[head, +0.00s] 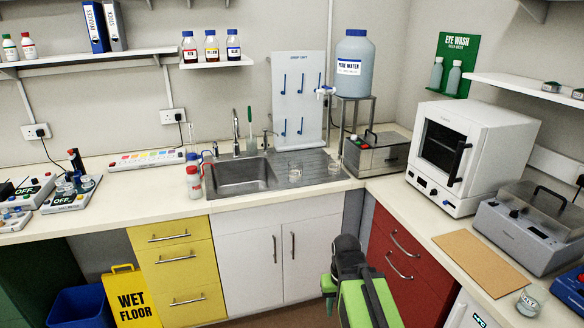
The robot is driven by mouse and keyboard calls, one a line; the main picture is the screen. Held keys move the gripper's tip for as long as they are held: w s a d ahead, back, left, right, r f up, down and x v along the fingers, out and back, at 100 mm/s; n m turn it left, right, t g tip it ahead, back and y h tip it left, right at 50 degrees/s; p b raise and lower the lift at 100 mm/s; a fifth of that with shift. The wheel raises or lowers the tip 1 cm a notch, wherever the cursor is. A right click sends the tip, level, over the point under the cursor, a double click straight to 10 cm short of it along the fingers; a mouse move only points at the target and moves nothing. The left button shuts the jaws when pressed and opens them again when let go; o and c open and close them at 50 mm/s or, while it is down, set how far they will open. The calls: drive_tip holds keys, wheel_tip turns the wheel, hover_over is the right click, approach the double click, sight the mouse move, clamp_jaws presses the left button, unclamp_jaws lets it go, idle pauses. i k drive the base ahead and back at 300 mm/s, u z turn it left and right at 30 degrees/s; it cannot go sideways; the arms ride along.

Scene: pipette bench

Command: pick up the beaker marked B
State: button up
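Two small clear glass beakers stand by the sink, a left one (295,173) and a right one (334,168); both are too small for me to read any mark. Another glass beaker (530,301) stands at the front of the right-hand counter, with a label I cannot read clearly. I cannot tell which beaker is marked B. My gripper (347,244) is at the end of my green and black arm at bottom centre, in front of the red drawers and well apart from all the beakers. Its fingers are not clear enough to show whether they are open.
A white oven (470,155), a grey lidded device (535,222) and a brown board (485,262) take up the right counter. A wet-floor sign (134,298) stands below.

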sight(295, 172)
drive_tip(key=u, duration=0.6)
drive_tip(key=i, duration=1.55)
drive_tip(key=u, duration=0.5)
